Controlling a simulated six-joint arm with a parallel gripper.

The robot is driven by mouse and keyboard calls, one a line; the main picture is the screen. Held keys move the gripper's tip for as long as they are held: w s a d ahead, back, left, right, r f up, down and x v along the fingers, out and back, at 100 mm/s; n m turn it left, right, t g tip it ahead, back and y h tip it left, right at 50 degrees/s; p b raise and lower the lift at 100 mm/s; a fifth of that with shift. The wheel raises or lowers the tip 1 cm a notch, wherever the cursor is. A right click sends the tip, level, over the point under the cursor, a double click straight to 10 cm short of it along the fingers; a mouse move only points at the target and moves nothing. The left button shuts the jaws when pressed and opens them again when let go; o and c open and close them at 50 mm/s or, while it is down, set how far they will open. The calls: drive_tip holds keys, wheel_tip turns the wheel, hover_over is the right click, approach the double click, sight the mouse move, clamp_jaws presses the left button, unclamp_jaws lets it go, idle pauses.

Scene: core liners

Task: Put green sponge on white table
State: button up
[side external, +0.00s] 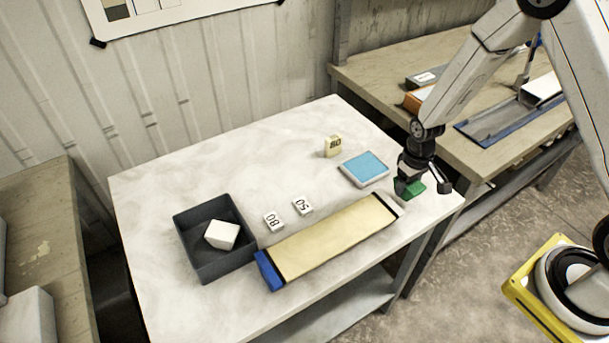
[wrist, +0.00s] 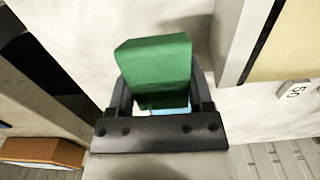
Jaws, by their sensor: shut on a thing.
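The green sponge (side external: 415,187) is between the fingers of my gripper (side external: 408,188), which is shut on it, near the right corner of the white table (side external: 150,235). In the wrist view the sponge (wrist: 155,68) fills the space between the two dark fingers, and my gripper (wrist: 160,100) grips it from both sides. The white table top (wrist: 75,45) shows behind it. I cannot tell whether the sponge touches the table or is just above it.
A core liner (side external: 335,237) with a blue end lies left of the sponge. A blue-topped pad (side external: 365,168), number blocks (side external: 334,145) and a dark bin (side external: 215,262) holding a white block (side external: 222,234) are also on the table. A wooden bench (side external: 385,65) stands behind.

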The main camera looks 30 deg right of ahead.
sight(404, 193)
drive_tip(key=shift+w+f, duration=0.25)
drive_tip(key=shift+f, duration=1.55)
drive_tip(key=shift+f, duration=0.15)
drive_tip(key=o, duration=1.1)
drive_tip(key=shift+r, duration=6.2)
drive_tip(key=shift+s, duration=0.1)
